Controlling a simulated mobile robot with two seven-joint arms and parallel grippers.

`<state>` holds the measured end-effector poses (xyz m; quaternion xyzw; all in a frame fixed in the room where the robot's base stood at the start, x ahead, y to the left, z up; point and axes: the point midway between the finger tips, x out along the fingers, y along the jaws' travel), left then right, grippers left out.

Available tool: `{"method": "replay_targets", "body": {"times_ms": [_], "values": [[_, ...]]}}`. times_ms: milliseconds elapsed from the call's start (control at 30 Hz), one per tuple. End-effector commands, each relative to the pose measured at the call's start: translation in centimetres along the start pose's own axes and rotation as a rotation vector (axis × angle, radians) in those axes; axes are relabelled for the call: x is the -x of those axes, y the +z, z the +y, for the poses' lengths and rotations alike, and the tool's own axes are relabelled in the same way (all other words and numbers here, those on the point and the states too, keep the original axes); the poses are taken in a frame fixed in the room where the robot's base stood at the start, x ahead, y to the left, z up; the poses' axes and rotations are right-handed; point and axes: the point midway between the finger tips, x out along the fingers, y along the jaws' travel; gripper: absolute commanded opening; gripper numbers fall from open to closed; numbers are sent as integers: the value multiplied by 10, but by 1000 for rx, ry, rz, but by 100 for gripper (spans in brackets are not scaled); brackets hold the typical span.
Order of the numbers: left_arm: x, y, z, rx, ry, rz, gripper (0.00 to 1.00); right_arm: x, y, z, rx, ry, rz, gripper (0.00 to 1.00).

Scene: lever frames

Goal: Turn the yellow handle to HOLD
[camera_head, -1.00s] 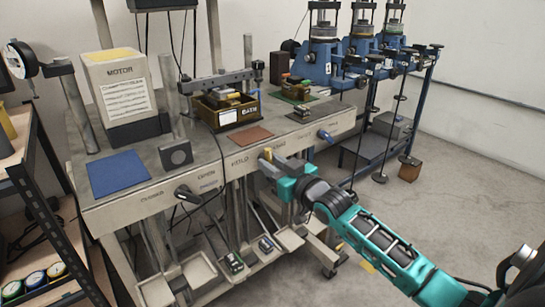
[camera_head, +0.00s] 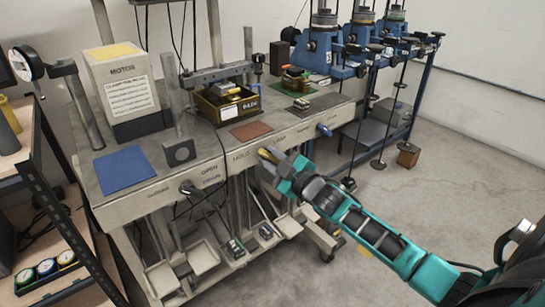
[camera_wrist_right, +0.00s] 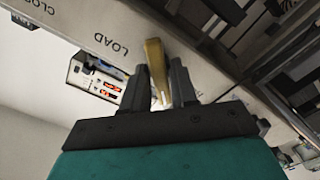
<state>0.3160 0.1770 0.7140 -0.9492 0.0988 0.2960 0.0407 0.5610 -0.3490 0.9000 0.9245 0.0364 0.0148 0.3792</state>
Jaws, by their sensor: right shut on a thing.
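The yellow handle (camera_head: 265,154) is on the front panel of the bench, just right of the HOLD label (camera_head: 241,155). In the head view only its tip shows beyond my gripper. My right gripper (camera_head: 272,160) is at the panel front, shut on the handle. In the right wrist view the handle (camera_wrist_right: 154,60) stands between the two dark fingers (camera_wrist_right: 158,88), with the LOAD label (camera_wrist_right: 110,44) on the panel to its left. The handle's pivot is hidden, so its exact setting is hard to tell. My left gripper is out of view.
A black handle (camera_head: 190,188) is on the panel to the left and a blue handle (camera_head: 324,130) to the right. The bench top carries a motor box (camera_head: 125,88), a bath (camera_head: 227,106) and a blue mat (camera_head: 122,170). The floor at right is mostly clear.

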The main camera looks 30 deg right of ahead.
Motion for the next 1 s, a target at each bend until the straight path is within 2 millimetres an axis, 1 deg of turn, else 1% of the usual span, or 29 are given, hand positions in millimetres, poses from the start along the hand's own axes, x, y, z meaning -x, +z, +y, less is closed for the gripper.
{"method": "replay_targets", "body": {"times_ms": [533, 567, 700, 1000], "values": [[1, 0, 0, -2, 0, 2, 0, 0, 0, 0, 24, 0, 1, 0], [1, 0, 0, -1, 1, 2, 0, 0, 0, 0, 24, 0, 1, 29], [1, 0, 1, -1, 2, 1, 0, 0, 0, 0, 23, 0, 0, 43], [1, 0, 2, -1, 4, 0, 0, 2, 0, 0, 22, -1, -1, 43]]}}
